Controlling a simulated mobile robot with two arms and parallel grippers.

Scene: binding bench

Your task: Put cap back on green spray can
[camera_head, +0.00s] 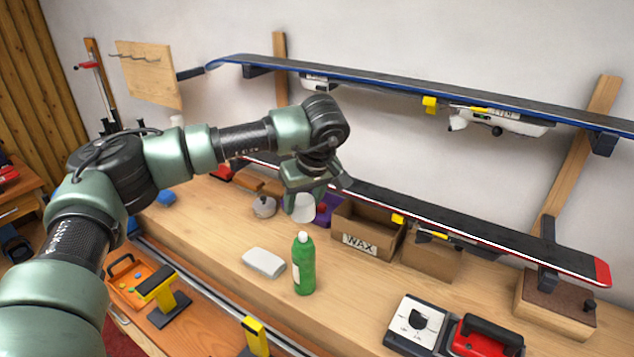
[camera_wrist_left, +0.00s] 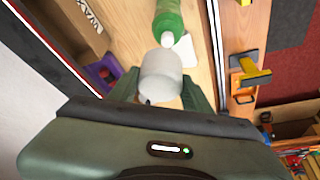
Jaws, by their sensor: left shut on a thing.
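The green spray can (camera_head: 303,266) stands upright on the bench, its white top (camera_head: 302,236) bare. In the left wrist view the can (camera_wrist_left: 168,17) shows at the top edge, with its white top just beyond the cap. My left gripper (camera_head: 304,193) is shut on the white cap (camera_head: 303,210), held above the bench, behind and apart from the can. The left wrist view shows the cap (camera_wrist_left: 161,76) between the two fingers. My right gripper is in neither view.
A grey-white block (camera_head: 263,262) lies left of the can. A box marked WAX (camera_head: 360,243) and a purple bin (camera_head: 328,209) stand behind it. A ski or board with a red tip (camera_head: 500,244) overhangs the back. Clear bench lies right of the can.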

